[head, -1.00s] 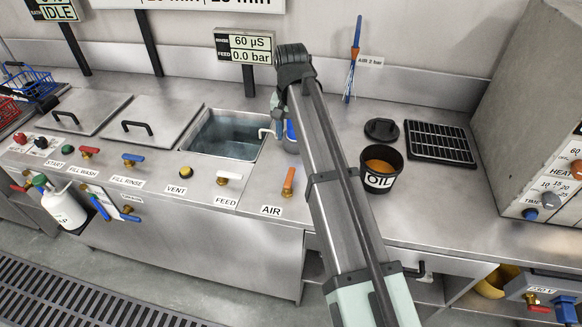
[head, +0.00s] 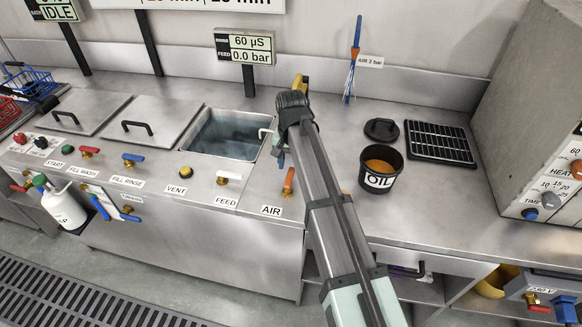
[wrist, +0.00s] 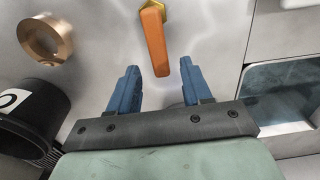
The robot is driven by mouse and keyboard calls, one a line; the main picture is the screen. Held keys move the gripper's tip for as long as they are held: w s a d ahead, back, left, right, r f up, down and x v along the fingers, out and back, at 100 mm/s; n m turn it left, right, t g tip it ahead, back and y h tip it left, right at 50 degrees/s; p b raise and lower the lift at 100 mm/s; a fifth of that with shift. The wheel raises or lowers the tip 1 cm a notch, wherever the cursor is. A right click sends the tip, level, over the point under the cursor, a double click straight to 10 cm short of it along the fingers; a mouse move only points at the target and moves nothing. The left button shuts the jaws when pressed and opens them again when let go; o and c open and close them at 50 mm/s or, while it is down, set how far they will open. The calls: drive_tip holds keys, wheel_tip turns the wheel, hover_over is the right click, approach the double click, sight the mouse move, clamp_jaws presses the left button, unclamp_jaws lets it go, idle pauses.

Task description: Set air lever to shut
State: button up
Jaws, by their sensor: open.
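The air lever (head: 288,182) is an orange handle on the worktop's front strip, above the AIR label (head: 271,210). In the wrist view the orange lever (wrist: 154,42) hangs from a brass hex fitting, its free end near the gap between my fingertips. My gripper (wrist: 160,75) is open, with one blue finger on each side of the lever's end and nothing held. I cannot tell how far the fingertips are from the lever in depth. In the head view my arm hides most of the gripper.
The open rinse tank (head: 228,135) lies left of the arm, the white-handled feed valve (head: 229,177) left of the lever. A black oil pot (head: 381,168) stands to the right. A brass ring (wrist: 45,38) shows at the wrist view's upper left. The display reads feed 0.0 bar.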

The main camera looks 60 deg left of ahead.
drive_tip(key=shift+f, duration=1.15)
clamp_jaws()
